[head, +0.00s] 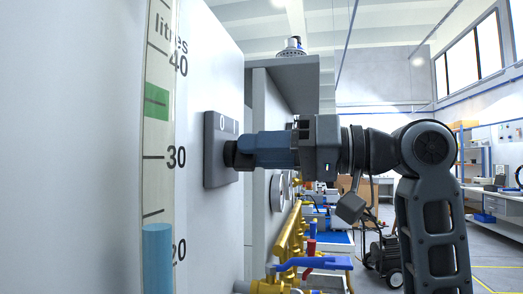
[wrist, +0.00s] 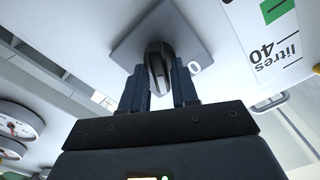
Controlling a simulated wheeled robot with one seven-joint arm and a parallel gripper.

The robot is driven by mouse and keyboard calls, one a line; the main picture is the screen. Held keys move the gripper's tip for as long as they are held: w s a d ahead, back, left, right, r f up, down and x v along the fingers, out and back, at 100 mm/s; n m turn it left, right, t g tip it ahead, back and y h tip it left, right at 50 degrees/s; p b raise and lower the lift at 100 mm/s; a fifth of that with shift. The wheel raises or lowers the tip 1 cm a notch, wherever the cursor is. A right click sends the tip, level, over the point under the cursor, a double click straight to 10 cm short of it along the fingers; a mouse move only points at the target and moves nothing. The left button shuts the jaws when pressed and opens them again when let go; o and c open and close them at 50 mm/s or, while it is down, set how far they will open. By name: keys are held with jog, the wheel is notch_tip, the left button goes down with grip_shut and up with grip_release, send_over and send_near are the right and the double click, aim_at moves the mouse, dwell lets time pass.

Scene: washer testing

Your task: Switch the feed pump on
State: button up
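A grey square switch plate (head: 215,170) with a "0" mark is fixed to the pale panel, right of the level gauge. Its dark rotary knob (wrist: 157,62) stands out from the plate in the wrist view. My gripper (head: 236,152) is at the plate, and its two fingers (wrist: 160,88) lie close along both sides of the knob. In the head view the fingers and plate edge hide most of the knob. The "0" (wrist: 194,67) shows beside the knob in the wrist view.
The level gauge (head: 158,190) has blue liquid just above 20 litres and a green band between 30 and 40. Brass pipework (head: 290,235) with a blue lever (head: 312,264) lies below my arm. Round dials (wrist: 20,120) sit to one side. Open floor lies right.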

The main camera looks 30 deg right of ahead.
jog(key=shift+o, duration=1.1)
jog(key=b+v, duration=0.1)
jog(key=v, duration=0.6)
jog(key=shift+s+d, duration=0.3)
jog(key=shift+s, duration=0.05)
